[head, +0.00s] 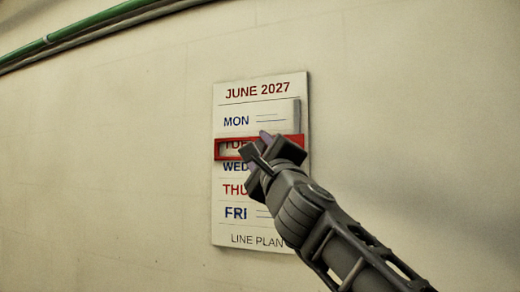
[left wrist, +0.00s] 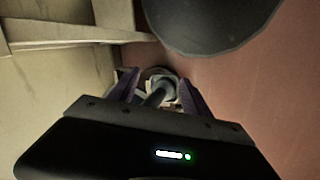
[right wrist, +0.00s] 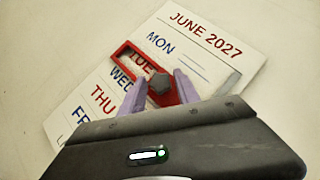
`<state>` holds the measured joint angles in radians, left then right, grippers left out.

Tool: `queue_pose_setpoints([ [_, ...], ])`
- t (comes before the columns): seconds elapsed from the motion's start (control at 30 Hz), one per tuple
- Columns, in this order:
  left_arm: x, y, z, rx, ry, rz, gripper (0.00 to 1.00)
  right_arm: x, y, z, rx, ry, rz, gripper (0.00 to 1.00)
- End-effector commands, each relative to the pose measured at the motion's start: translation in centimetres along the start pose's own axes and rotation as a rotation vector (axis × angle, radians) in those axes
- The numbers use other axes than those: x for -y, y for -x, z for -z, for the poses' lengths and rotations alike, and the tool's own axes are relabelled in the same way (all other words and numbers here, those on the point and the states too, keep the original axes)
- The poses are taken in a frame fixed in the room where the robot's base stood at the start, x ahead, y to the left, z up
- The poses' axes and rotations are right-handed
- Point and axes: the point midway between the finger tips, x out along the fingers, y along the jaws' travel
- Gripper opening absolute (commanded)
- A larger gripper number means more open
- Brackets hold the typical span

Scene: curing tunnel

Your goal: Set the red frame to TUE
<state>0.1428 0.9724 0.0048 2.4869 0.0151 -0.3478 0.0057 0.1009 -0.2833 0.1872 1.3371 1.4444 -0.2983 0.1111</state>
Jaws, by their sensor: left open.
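The white JUNE 2027 wall board (head: 260,90) lists MON to FRI. The red frame (head: 220,149) sits at the TUE row, between MON and WED. In the right wrist view the word TUE shows inside the red frame (right wrist: 125,48). In the head view my gripper partly hides the frame. My right gripper (head: 262,150) is at the frame, its fingers (right wrist: 161,80) shut on the frame's dark knob. My left gripper (left wrist: 160,90) is open and outside the head view. A grey rounded part shows between or beyond its fingers.
A green pipe (head: 85,27) runs along the top left of the plain wall. A grey strip (head: 297,115) stands at the board's right edge. The wall left of the board is clear. A large dark round shape (left wrist: 210,20) is close to the left wrist.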

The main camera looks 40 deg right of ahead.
Motion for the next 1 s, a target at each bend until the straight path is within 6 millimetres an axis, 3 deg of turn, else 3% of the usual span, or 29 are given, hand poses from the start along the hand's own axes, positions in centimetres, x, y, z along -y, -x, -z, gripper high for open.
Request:
queue_pose_setpoints([
  [0.43,-0.01,0.01,0.0,0.0,0.0,0.0,0.56,0.01,0.02,-0.02,0.0,0.0,0.0,0.01],
  [1.0,0.0,0.0,-0.01,0.0,0.0,0.0,0.56,0.0,0.02,-0.03,0.0,0.0,0.0,0.0],
])
